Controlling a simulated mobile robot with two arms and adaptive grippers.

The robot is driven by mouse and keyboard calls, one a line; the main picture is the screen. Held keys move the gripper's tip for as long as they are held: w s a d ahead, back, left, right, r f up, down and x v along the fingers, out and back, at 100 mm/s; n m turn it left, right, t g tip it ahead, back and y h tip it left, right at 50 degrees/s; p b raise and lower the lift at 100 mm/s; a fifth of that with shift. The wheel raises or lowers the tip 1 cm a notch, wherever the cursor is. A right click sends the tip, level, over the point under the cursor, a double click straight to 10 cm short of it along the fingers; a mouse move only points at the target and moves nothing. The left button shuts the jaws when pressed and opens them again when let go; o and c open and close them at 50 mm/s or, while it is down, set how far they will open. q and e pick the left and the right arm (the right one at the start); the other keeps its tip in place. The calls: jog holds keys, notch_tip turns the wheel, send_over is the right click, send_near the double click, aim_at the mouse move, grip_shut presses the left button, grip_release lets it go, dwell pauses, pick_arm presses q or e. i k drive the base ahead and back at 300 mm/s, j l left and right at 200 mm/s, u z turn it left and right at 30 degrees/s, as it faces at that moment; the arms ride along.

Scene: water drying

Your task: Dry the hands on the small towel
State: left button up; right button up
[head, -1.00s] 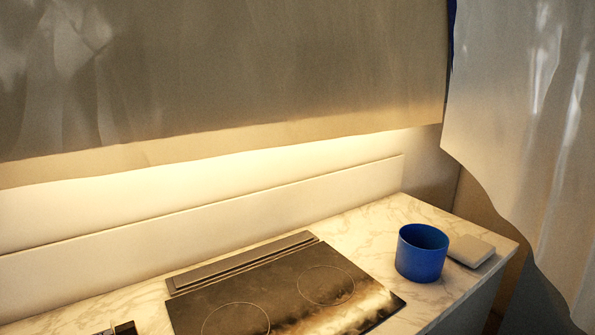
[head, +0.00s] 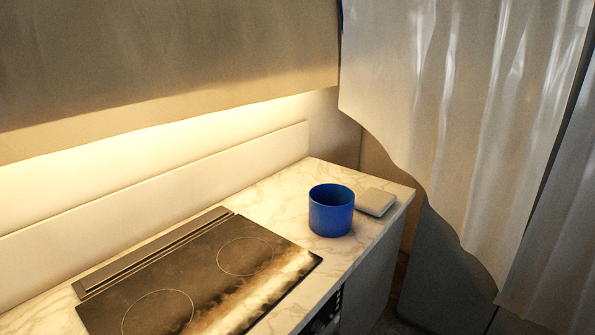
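A small folded, light grey-beige item (head: 375,201), which may be the small towel, lies flat on the marble counter near its right end. It is just right of and behind a blue open-topped pot (head: 331,211). I cannot tell for sure that it is cloth. Neither of my grippers shows in the head view.
The marble counter (head: 290,186) holds a black cooktop (head: 200,275) with a vent strip behind it. A large hanging cabinet (head: 170,60) overhangs the counter. A pale curtain (head: 470,110) hangs at the right. The floor right of the counter is dark.

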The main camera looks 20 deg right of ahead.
aim_at(374, 202)
jog(key=z, duration=1.75)
jog(key=i+l, duration=0.15)
jog(key=i, duration=0.5)
jog(key=i+l, duration=0.1)
jog(key=i, duration=0.55)
